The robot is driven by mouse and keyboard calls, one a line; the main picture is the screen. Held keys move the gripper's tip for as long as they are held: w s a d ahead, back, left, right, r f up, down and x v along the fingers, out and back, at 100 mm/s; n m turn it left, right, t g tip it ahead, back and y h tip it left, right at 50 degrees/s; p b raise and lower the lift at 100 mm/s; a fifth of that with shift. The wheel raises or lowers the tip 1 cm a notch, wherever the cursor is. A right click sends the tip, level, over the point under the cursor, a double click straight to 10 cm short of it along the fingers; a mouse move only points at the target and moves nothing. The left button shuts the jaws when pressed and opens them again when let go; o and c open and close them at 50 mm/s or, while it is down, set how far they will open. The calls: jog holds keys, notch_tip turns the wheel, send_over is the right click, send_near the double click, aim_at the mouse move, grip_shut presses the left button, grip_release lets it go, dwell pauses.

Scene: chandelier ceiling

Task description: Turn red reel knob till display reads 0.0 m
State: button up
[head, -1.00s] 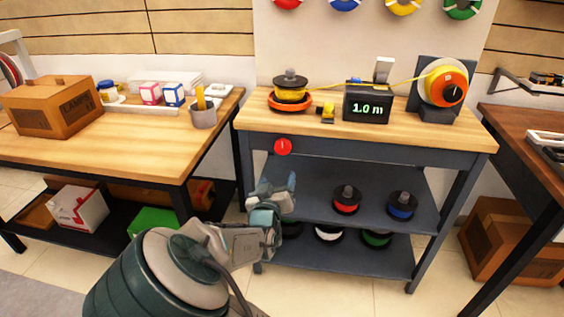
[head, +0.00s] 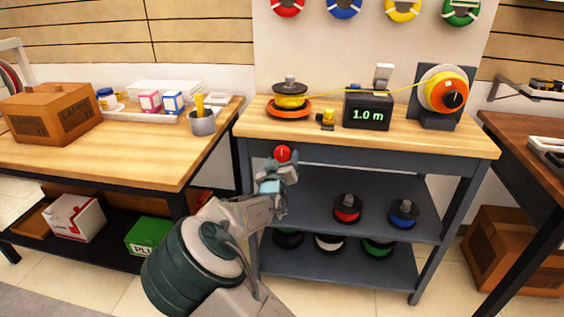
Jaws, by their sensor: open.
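The red reel knob (head: 283,153) is on the front edge of the workbench (head: 400,146), at its left end. My gripper (head: 284,166) is open just below and in front of the knob and hides its lower part. I cannot tell whether the fingers touch it. The black display (head: 367,112) on the bench top reads 1.0 m. A yellow wire runs across above it, between the spool on the orange turntable (head: 289,103) at left and the orange reel (head: 445,92) at right.
A small yellow tool (head: 326,119) stands between turntable and display. Shelves below hold several spools, including a red one (head: 347,208) and a blue one (head: 403,212). Another table at left carries a cardboard box (head: 50,112) and a grey cup (head: 202,122).

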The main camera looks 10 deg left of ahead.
jog(key=shift+w, duration=0.2)
jog(key=c, duration=1)
jog(key=shift+m+b, duration=0.3)
jog(key=shift+b, duration=0.05)
